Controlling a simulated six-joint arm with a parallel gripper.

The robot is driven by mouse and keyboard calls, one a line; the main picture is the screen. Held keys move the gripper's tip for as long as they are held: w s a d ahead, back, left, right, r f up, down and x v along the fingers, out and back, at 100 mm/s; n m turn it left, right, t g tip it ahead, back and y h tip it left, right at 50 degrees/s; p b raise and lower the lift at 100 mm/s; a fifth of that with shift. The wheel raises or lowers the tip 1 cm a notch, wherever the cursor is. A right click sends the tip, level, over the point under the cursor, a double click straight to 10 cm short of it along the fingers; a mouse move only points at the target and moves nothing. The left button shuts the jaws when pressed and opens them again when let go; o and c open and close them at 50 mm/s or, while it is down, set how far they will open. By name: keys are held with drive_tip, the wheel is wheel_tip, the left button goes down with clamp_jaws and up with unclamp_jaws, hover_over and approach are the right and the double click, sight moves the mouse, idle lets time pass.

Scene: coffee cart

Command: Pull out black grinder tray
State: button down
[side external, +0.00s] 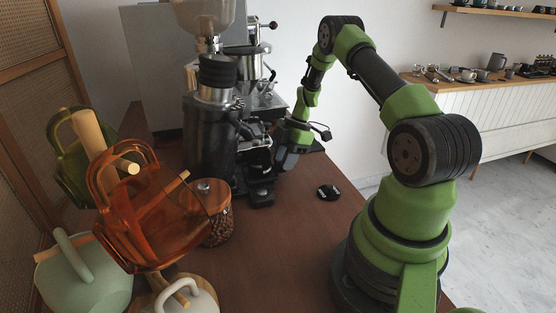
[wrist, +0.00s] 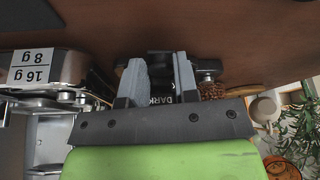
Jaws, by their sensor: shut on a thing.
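The grinder (side external: 210,135) is a tall black machine with a clear hopper on top, standing on the brown counter in the side view. The black grinder tray (side external: 262,197) is low at the front of its base. My gripper (side external: 283,160) is low beside the grinder's front, and its fingertips are partly hidden there. In the wrist view, the two grey fingers of my gripper (wrist: 160,75) are closed around a dark part between them. This part looks like the tray, but its outline is mostly hidden. White letters reading "DARK" show between the fingers.
A silver machine with 16 g and 8 g labels (wrist: 35,70) is close left in the wrist view. A black disc (side external: 328,192) lies on the counter. The counter right of the tray is mostly clear.

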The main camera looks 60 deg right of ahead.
drive_tip(key=s+d, duration=0.4)
drive_tip(key=shift+s, duration=0.3)
drive_tip(key=c, duration=0.9)
unclamp_jaws()
drive_tip(key=shift+d, duration=0.1)
drive_tip(key=v, duration=1)
